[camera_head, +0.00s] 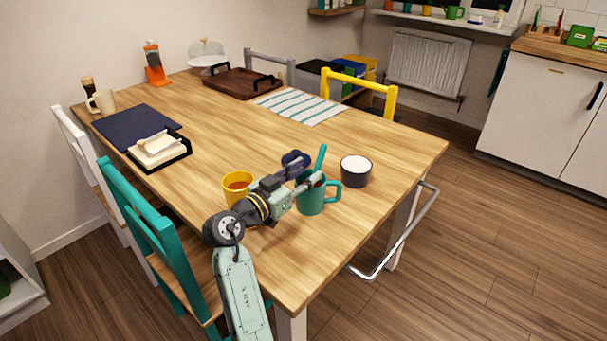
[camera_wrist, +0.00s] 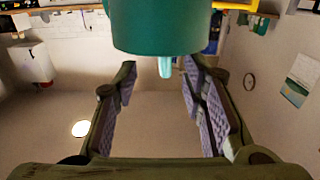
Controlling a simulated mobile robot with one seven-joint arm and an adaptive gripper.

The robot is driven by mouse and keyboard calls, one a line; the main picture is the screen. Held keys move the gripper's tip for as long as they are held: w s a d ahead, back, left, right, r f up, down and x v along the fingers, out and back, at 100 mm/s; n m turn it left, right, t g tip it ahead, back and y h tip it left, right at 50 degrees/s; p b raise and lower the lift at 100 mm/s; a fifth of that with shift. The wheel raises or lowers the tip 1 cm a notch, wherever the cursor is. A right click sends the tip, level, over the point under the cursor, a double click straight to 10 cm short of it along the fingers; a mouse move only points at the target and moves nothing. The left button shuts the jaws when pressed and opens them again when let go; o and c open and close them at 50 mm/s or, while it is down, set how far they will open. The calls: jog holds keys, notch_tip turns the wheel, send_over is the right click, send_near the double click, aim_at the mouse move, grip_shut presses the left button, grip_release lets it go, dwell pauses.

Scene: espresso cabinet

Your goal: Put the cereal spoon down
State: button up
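The teal cereal spoon (camera_head: 321,157) stands tilted in a teal mug (camera_head: 312,199), its handle rising above the rim; its bowl is hidden inside. My gripper (camera_head: 305,171) is open beside the mug at about rim height. In the wrist view, which appears upside down, the mug (camera_wrist: 160,28) fills the top middle. The spoon's handle end (camera_wrist: 165,67) pokes past the rim between my two spread fingertips (camera_wrist: 160,72), with gaps showing on either side. The fingers are not closed on it.
A yellow mug (camera_head: 238,187) stands left of my gripper, and a dark cup with a white inside (camera_head: 355,171) stands right of the teal mug. A striped cloth (camera_head: 301,106), brown tray (camera_head: 241,82) and napkin holder (camera_head: 160,151) lie farther back. The table's middle (camera_head: 235,135) is clear.

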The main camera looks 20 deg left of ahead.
jog(key=b+v, duration=0.2)
jog(key=v, duration=0.8)
jog(key=shift+b, duration=0.35)
